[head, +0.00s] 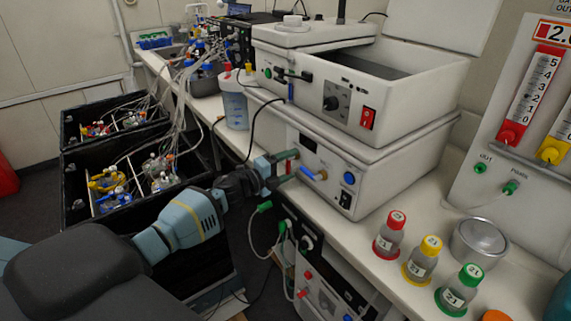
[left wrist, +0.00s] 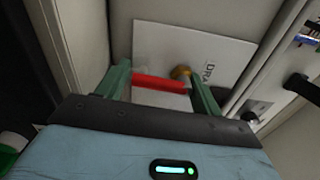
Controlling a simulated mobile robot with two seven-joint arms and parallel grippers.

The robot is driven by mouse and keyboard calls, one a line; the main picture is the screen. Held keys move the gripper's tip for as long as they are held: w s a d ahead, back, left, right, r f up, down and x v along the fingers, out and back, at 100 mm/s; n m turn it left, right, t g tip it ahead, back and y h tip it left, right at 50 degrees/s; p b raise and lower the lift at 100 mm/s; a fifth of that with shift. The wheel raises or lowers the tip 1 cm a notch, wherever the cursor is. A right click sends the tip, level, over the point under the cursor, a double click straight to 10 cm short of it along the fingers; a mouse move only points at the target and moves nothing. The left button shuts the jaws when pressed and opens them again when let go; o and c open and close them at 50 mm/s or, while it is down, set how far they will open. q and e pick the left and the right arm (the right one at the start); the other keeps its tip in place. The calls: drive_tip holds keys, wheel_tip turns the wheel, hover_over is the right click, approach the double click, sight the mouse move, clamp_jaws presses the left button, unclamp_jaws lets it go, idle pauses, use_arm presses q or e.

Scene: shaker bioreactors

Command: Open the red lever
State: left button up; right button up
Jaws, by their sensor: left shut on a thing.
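The red lever (left wrist: 160,84) shows in the left wrist view as a short red bar lying across between my green fingers. A brass fitting (left wrist: 181,72) sits at its right end, in front of a white label plate. My left gripper (left wrist: 164,80) is shut on the red lever, one finger at each end. My right gripper is in neither view.
A blue lever (head: 313,175) is on the same front, just right of my left gripper. Red, yellow and green capped bottles (head: 421,261) and a metal bowl (head: 479,241) stand on the bench at right. Black crates with tubing (head: 75,221) are at left.

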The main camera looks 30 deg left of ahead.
use_arm(q)
drive_tip(key=shift+d+n, duration=0.1)
drive_tip(key=shift+n, duration=0.4)
drive_tip(key=o, duration=0.9)
drive_tip(key=shift+s, duration=0.1)
drive_tip(key=shift+v, duration=3.9)
